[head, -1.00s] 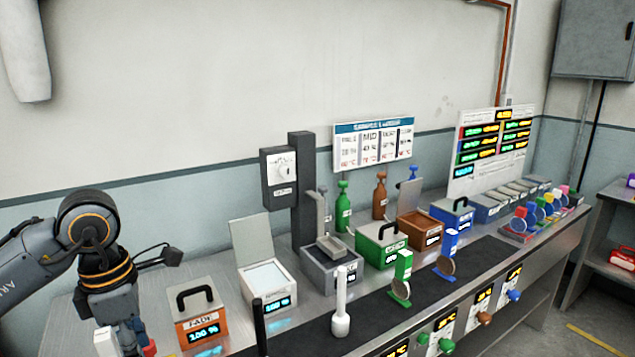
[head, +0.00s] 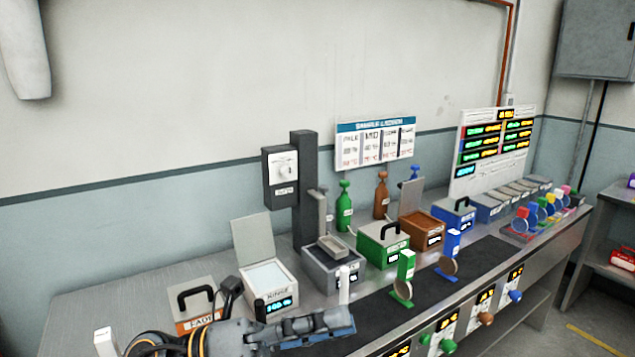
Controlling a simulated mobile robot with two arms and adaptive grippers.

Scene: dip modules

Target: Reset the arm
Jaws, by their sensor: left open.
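My left gripper (head: 332,325) is open and points right, low over the front of the metal bench (head: 110,292). No object shows between its fingers. My left arm comes in from the bottom left edge and hides part of the bench front. An orange-fronted box with a black handle (head: 190,327) is partly covered by my arm. My right gripper is out of view.
An open white-lined box (head: 268,277) and a grey box (head: 330,268) stand behind the gripper. Green (head: 404,275) and blue (head: 449,255) handled discs stand to the right. A green box (head: 382,247) is farther back. Dark mat (head: 485,262) is partly clear.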

